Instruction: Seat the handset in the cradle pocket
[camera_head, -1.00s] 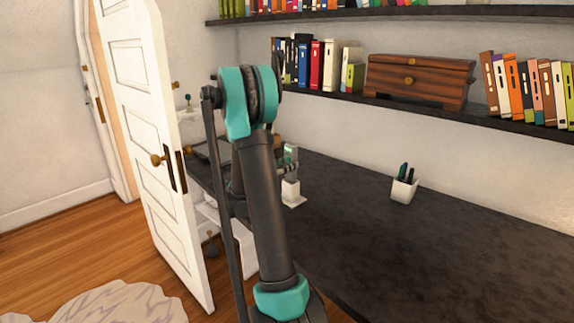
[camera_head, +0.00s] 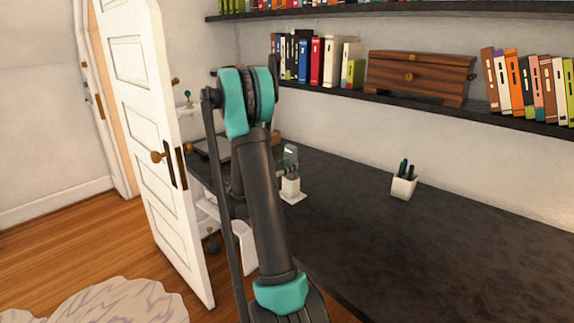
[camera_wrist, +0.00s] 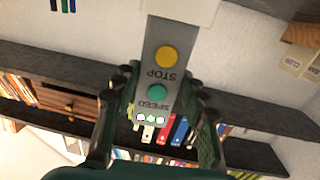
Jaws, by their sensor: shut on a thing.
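In the wrist view the handset's far end meets the white cradle (camera_wrist: 182,9) at the top edge. The pocket itself is hidden, so I cannot tell how deep the handset sits.
A white pen cup (camera_head: 403,187) stands on the dark desk (camera_head: 390,245), whose middle is clear. Shelves with books and a wooden drawer box (camera_head: 418,78) are on the wall behind. An open white door (camera_head: 150,120) is at the left.

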